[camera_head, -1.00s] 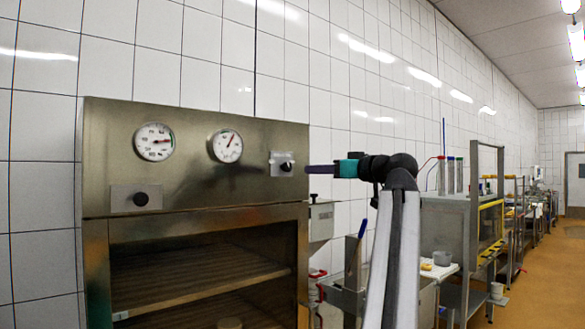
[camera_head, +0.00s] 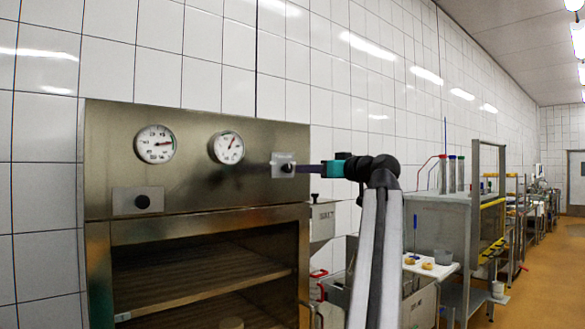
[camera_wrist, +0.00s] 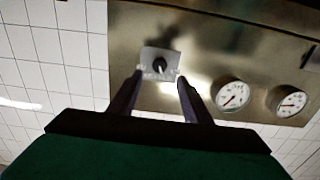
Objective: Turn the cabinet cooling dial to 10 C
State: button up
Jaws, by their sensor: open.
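The steel cabinet (camera_head: 200,190) has two black knobs on plates and two round gauges on its front panel. The right knob (camera_head: 287,168) shows in the wrist view (camera_wrist: 159,64) on its pale plate, beyond and between the fingertips. My gripper (camera_wrist: 160,80) is open and empty, with one finger on each side of the knob in that view. In the head view, my gripper (camera_head: 302,169) comes at the panel from the right, close to this knob. The left knob (camera_head: 142,201) stands clear. Which knob is the cooling dial, and the scale marks, cannot be read.
The left gauge (camera_head: 155,144) and right gauge (camera_head: 227,147) sit above and left of the right knob. The cabinet's open shelves (camera_head: 200,282) are below. White tiles (camera_head: 215,50) cover the wall.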

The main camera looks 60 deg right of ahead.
aim_at(290, 169)
jog(key=p+x, duration=0.2)
jog(key=x, duration=0.7)
jog(key=shift+c, duration=0.6)
